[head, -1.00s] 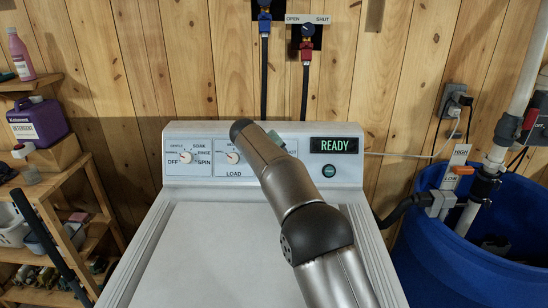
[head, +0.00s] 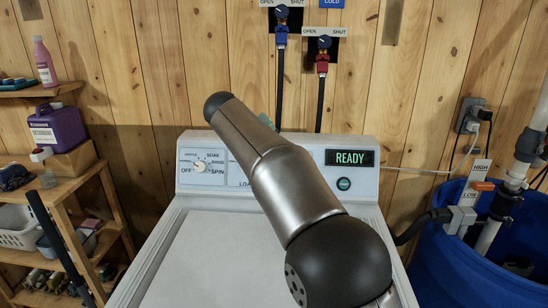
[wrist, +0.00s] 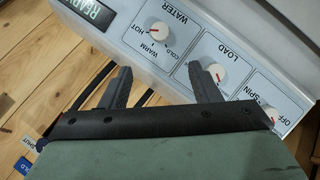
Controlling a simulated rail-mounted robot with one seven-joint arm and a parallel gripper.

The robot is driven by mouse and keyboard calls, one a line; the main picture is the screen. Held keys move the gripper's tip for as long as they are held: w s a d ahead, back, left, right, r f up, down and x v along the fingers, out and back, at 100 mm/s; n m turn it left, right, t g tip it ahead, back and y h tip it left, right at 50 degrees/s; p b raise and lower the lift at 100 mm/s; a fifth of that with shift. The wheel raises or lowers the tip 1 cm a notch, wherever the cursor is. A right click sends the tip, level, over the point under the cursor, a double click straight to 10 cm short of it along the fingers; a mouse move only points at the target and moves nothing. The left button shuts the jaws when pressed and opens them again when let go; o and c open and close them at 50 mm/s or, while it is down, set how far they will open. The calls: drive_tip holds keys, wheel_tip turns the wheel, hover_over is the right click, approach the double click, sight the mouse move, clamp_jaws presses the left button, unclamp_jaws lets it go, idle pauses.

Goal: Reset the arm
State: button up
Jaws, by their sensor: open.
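My gripper (wrist: 160,88) shows in the wrist view with its two dark fingers spread apart and nothing between them. It is beside the washer's control panel (wrist: 185,55), with the LOAD knob (wrist: 217,73) beyond one finger and the WATER knob (wrist: 160,30) above the gap. Whether a finger touches the panel I cannot tell.
The washer's flat white lid (head: 200,250) is clear. A blue barrel (head: 450,260) with pipes stands at right. Wooden shelves (head: 75,180) with bottles and baskets stand at left. Blue and red valves (head: 322,62) with black hoses are on the plank wall.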

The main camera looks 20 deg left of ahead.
drive_tip(key=shift+s+r, duration=0.35)
idle(0.3)
drive_tip(key=s+d+f+m+g+p, duration=0.1)
drive_tip(key=s+d+f+m+g, duration=0.15)
drive_tip(key=d, duration=1.15)
drive_tip(key=s+d+f+m+g, duration=0.1)
drive_tip(key=s+d+f+g, duration=0.2)
drive_tip(key=d, duration=1.1)
drive_tip(key=s+d+f+m+g, duration=0.1)
drive_tip(key=s+d+f, duration=0.3)
drive_tip(key=s, duration=0.4)
drive_tip(key=s+d+f+m+g+y, duration=0.1)
drive_tip(key=s+d+f+m, duration=0.1)
drive_tip(key=s+d+f, duration=0.3)
drive_tip(key=s+d+f+m+g, duration=0.1)
drive_tip(key=s+d+f, duration=0.3)
drive_tip(key=s, duration=0.9)
drive_tip(key=d+m, duration=0.1)
drive_tip(key=d, duration=0.2)
drive_tip(key=shift+d+f+m+p, duration=0.2)
drive_tip(key=shift+f+m+p, duration=0.1)
drive_tip(key=shift+m+p, duration=0.1)
